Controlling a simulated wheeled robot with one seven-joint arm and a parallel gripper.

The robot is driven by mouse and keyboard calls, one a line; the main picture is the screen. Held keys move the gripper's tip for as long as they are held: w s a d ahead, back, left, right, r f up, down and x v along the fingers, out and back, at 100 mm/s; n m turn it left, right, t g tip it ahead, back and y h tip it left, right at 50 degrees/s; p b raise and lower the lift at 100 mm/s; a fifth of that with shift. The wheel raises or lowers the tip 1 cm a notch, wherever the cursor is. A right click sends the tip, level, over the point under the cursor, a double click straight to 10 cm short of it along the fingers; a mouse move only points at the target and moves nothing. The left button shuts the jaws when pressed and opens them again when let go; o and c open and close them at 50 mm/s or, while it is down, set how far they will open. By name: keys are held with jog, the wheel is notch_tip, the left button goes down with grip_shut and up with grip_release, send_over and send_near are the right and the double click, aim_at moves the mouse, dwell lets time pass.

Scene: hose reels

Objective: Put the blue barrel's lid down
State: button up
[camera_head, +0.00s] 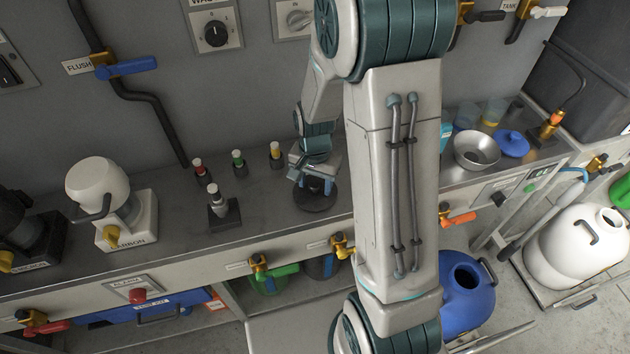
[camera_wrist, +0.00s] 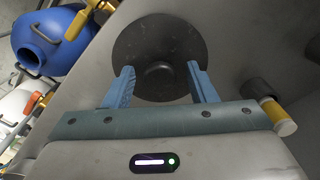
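The blue barrel (camera_head: 474,310) stands on the floor at the lower right, partly behind my arm, with its dark mouth uncovered. It also shows at the upper left of the wrist view (camera_wrist: 62,28). A blue round lid (camera_head: 512,143) lies on the counter at the right, beside a metal bowl. My gripper (camera_head: 314,182) is at the middle of the counter, over a black round disc (camera_head: 318,202). In the wrist view my gripper (camera_wrist: 161,84) is open and empty, its blue fingers apart before the disc (camera_wrist: 160,35) and its central knob.
The metal bowl (camera_head: 477,151) and clear cups (camera_head: 492,112) stand near the lid. Coloured-top bottles (camera_head: 238,160) and a white carbon canister (camera_head: 98,187) stand left of my gripper. A white barrel (camera_head: 570,248) is at the far right. Orange and yellow valves (camera_head: 458,217) line the counter's front.

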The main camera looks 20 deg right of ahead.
aim_at(315, 184)
jog(key=shift+r, duration=0.1)
notch_tip(315, 184, up, 12)
jog(key=p, duration=0.1)
jog(key=s+r+n+t, duration=0.1)
jog(key=s+r+n, duration=0.2)
jog(key=s, duration=0.4)
jog(key=s+r+n+t, duration=0.1)
jog(key=s+r+n, duration=0.3)
jog(key=s, duration=0.2)
jog(key=shift+s+r+n+t, duration=0.15)
jog(key=shift+s+n+t, duration=0.15)
jog(key=shift+s+t, duration=0.1)
jog(key=shift+a, duration=0.1)
jog(key=shift+r+p, duration=0.55)
jog(key=shift+r, duration=0.05)
dwell(0.5)
